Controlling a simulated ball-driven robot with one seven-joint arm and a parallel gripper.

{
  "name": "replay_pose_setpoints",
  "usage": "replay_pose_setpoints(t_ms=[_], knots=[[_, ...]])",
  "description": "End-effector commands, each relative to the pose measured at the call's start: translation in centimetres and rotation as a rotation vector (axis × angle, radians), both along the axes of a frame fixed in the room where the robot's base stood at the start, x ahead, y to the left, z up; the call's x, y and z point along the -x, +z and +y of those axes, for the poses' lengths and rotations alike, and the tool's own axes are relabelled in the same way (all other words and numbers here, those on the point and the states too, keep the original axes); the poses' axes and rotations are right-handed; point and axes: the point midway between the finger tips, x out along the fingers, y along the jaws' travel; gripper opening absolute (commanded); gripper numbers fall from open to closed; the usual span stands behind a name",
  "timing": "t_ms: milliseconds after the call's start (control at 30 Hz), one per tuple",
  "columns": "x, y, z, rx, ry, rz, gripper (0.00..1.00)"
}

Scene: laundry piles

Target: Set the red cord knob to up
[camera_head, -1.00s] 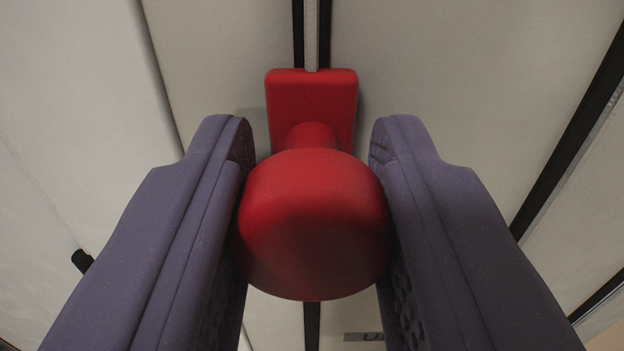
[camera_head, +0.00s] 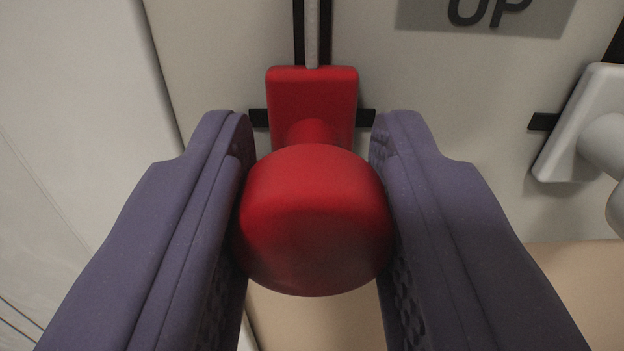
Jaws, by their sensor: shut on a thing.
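The red cord knob (camera_head: 313,225) has a rounded head on a short neck and a square red base plate (camera_head: 313,90) against a pale panel. My gripper (camera_head: 313,190) has one purple finger on each side of the head and is shut on it. A grey cord (camera_head: 312,35) runs up from the base plate along a dark slot. Black marks (camera_head: 366,118) stick out on both sides of the base plate. A grey label reading "UP" (camera_head: 488,12) is at the upper right, cut off by the frame edge.
A white knob (camera_head: 605,145) on a white base plate (camera_head: 578,120) is at the right edge, with a black mark (camera_head: 542,122) beside it. A tan surface (camera_head: 330,325) shows below the panel. A pale panel (camera_head: 80,150) lies to the left.

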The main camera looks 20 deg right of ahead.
Motion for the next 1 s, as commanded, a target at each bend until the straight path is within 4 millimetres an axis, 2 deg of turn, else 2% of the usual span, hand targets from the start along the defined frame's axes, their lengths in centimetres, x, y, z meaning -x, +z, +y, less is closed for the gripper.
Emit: replay_pose_setpoints(t_ms=[267,300,367,833,1000], knots=[[0.0,-0.2,0.0,-0.001,0.0,0.003,0.0],[0.0,-0.1,0.0,-0.001,0.0,0.003,0.44],[0.0,-0.1,0.0,-0.001,0.0,0.002,0.58],[0.0,0.1,0.0,0.001,0.001,-0.002,0.59],[1.0,0.3,0.3,0.0,0.003,0.0,0.59]])
